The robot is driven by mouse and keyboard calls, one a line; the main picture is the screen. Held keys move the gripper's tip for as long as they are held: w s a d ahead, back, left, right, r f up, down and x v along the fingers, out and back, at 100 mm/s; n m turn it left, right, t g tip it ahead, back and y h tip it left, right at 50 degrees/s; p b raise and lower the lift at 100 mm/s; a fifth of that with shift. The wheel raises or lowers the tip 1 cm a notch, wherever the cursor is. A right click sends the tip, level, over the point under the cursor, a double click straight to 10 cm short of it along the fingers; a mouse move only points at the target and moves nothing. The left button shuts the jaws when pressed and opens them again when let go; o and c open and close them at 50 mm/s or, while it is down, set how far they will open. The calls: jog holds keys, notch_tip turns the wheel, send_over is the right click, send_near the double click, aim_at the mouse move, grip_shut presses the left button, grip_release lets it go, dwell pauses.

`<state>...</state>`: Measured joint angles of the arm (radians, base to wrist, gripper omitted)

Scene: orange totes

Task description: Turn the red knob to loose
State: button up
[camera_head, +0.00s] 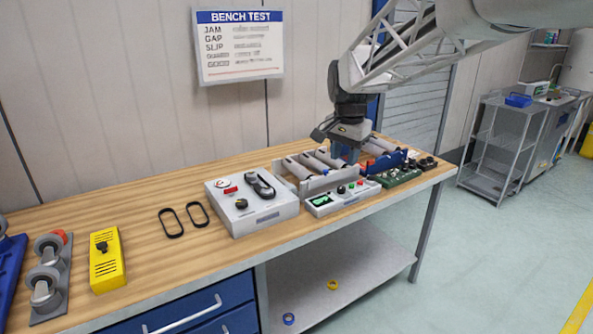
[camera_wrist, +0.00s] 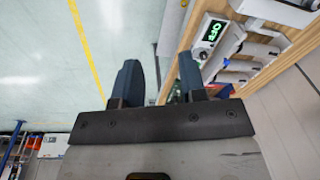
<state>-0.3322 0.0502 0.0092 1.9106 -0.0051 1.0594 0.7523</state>
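My gripper (camera_head: 346,153) hangs from the arm above the right part of the bench, over the roller unit. A control panel (camera_head: 318,211) with a green display, a black knob (camera_head: 341,190) and small red and green controls stands at the bench's front edge, below and left of the gripper. Its green display (camera_wrist: 213,32) also shows in the wrist view. The red control (camera_head: 351,186) is too small to tell whether it is a knob or how it is set.
A grey box (camera_head: 252,211) with a black belt on top stands left of the panel. Two black belts (camera_head: 184,220), a yellow box (camera_head: 106,262) and caster wheels (camera_head: 47,276) lie farther left. A blue bracket (camera_head: 386,162) and green board (camera_head: 398,179) crowd the right. Bare wood (camera_head: 140,204) lies at back left.

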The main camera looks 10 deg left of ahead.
jog(key=w+a+f+m, duration=0.1)
jog(key=w+a+f, duration=0.2)
jog(key=w+a, duration=0.45)
jog(key=w+a+f+m, duration=0.1)
jog(key=w+a+f, duration=0.25)
jog(key=a, duration=0.75)
jog(key=m+g, duration=0.1)
jog(key=m, duration=0.1)
send_over(231, 188)
notch_tip(231, 188, down, 10)
jog(key=shift+w+a+f, duration=0.15)
jog(key=shift+f, duration=0.1)
jog(key=shift+f, duration=3.9)
grip_shut()
